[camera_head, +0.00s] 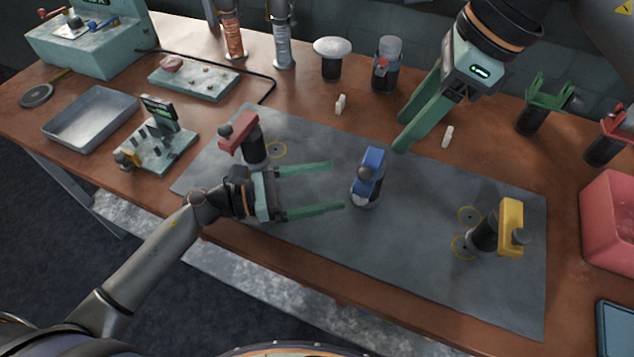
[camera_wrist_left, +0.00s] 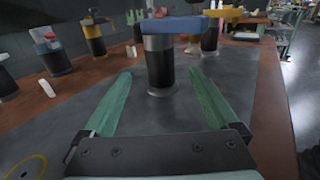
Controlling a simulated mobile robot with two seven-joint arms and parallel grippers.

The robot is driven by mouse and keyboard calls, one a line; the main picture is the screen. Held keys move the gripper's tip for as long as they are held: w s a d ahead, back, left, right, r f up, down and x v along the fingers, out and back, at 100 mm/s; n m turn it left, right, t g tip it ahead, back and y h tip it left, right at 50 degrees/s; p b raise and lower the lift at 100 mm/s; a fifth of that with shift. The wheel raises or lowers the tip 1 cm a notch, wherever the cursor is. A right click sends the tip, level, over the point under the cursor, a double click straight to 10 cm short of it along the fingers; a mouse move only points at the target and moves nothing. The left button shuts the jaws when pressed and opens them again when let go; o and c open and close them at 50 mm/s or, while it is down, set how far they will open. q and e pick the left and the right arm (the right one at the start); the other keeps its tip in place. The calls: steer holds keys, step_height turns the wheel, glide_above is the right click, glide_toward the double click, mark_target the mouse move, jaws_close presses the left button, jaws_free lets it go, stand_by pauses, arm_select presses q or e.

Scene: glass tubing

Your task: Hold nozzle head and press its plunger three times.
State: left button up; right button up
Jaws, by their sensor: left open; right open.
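Three nozzle heads stand on dark cylindrical bodies on the grey mat (camera_head: 420,235): a red one (camera_head: 238,138) at left, a blue one (camera_head: 373,160) in the middle and a yellow one (camera_head: 511,222) at right. Each has a small dark knob, seemingly its plunger. My left gripper (camera_head: 337,186) is open and empty, its fingers pointing right toward the blue one, a little short of it. In the left wrist view the blue head (camera_wrist_left: 175,25) and its body (camera_wrist_left: 159,68) stand ahead, between the fingertip directions. My right gripper (camera_head: 401,133) is open and empty, above the mat's back edge.
A metal tray (camera_head: 91,117), a small test device (camera_head: 155,145) and a pale board (camera_head: 192,80) lie at left. A white-capped stand (camera_head: 332,50) and a dark jar (camera_head: 386,65) are behind. Green (camera_head: 548,95) and red holders and a pink bin (camera_head: 610,220) are at right.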

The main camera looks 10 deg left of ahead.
mark_target(366, 172)
arm_select(q)
steer(key=x, duration=1.1)
steer(key=shift+w+d, duration=0.1)
steer(key=shift+d, duration=0.15)
steer(key=shift+c, duration=0.3)
jaws_close()
arm_select(e)
steer(key=shift+c, duration=0.8)
steer(key=shift+a+n, duration=0.3)
steer(key=shift+c, duration=0.8)
steer(key=a+n+h, duration=0.2)
steer(key=shift+s+a, duration=0.15)
steer(key=shift+a, duration=0.2)
steer(key=c, duration=0.4)
steer(key=shift+w+a+n+h, duration=0.2)
steer(key=shift+a+n+h, duration=0.2)
steer(key=shift+n+h, duration=0.45)
jaws_close()
steer(key=shift+f, duration=3.4)
